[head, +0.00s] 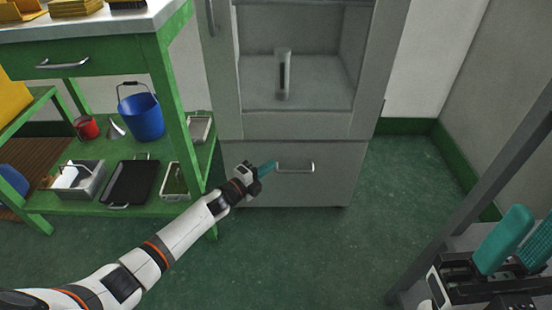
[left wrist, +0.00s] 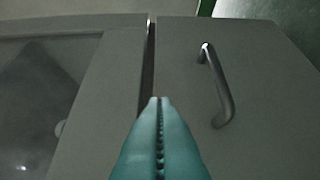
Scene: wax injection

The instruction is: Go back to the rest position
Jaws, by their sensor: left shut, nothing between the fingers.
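My left gripper (head: 268,167) reaches in from the lower left of the head view, its teal fingers shut and empty. Its tips are just left of the drawer handle (head: 297,167) of the grey cabinet (head: 230,125). In the left wrist view, the shut fingertips (left wrist: 160,101) point at the cabinet front, and the metal handle (left wrist: 217,85) stands to their right, apart from them. My right gripper (head: 525,225) is at the lower right edge of the head view, its two teal fingers apart with nothing visible between them; part of it is cut off.
A green shelf table (head: 165,90) stands left of the cabinet, close to my left forearm. It bears a blue bucket (head: 141,118), a black tray (head: 130,182) and metal trays. A dark grey post (head: 480,190) rises at the right. The green floor (head: 330,255) between is clear.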

